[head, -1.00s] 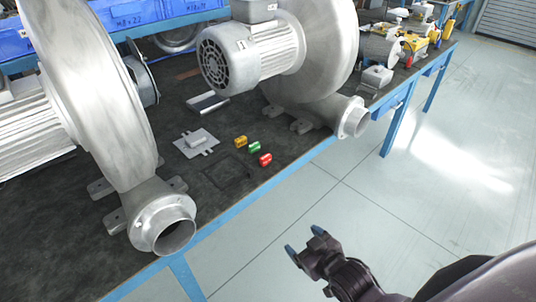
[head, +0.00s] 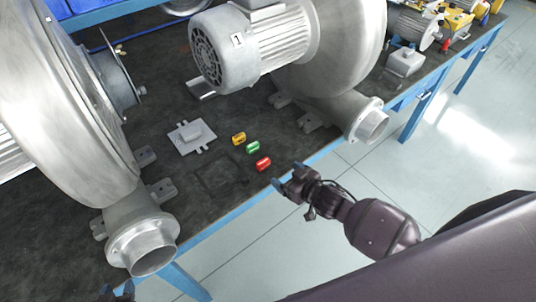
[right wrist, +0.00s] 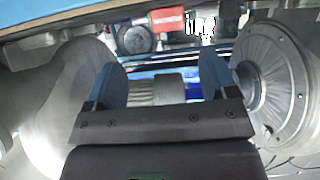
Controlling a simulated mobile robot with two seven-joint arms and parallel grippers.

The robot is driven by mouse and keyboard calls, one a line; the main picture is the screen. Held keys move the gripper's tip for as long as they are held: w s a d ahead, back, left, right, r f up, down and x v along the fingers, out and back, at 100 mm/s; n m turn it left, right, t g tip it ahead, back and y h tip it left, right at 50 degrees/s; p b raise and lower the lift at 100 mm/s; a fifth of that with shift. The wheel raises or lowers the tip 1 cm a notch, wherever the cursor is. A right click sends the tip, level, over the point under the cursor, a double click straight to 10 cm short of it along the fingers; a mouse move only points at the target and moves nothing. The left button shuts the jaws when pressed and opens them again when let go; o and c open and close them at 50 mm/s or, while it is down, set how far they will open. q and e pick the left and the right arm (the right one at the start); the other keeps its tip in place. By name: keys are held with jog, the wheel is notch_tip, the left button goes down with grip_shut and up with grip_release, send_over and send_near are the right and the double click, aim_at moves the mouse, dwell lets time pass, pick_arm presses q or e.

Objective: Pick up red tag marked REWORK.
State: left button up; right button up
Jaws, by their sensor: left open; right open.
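The red tag (head: 263,164) lies on the dark bench near its front edge, in the head view. Its lettering is too small to read. A green tag (head: 253,147) and a yellow-orange tag (head: 239,139) lie behind it in a row. My right gripper (head: 286,175) is open and empty, just to the right of and below the red tag in the picture, near the blue bench edge. My left gripper (head: 118,291) shows only partly at the bottom left, open and away from the tags.
Blower housings stand on both sides: one with a motor (head: 240,42) behind the tags, its outlet (head: 372,125) to the right, another outlet (head: 145,245) at the lower left. A grey plate (head: 190,137) lies left of the tags. A square outline (head: 220,177) marks bare bench.

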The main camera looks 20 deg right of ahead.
aim_at(263, 161)
jog(key=x, duration=0.4)
jog(key=shift+a, duration=0.35)
jog(key=shift+w+a+b, duration=0.3)
jog(key=shift+w, duration=0.3)
pick_arm(q)
jog(key=shift+s+a+f, duration=0.15)
jog(key=shift+a+f, duration=0.05)
jog(key=shift+f, duration=0.1)
pick_arm(e)
jog(key=shift+r+x, duration=0.2)
jog(key=shift+x, duration=1.05)
jog(key=shift+r+x, duration=0.15)
jog(key=shift+x, duration=1.1)
jog(key=shift+a, duration=0.2)
jog(key=c, duration=0.8)
pick_arm(q)
jog(key=shift+s+a+f, duration=0.1)
jog(key=shift+s+f, duration=0.05)
jog(key=shift+s, duration=0.1)
pick_arm(e)
jog(key=shift+c, duration=1)
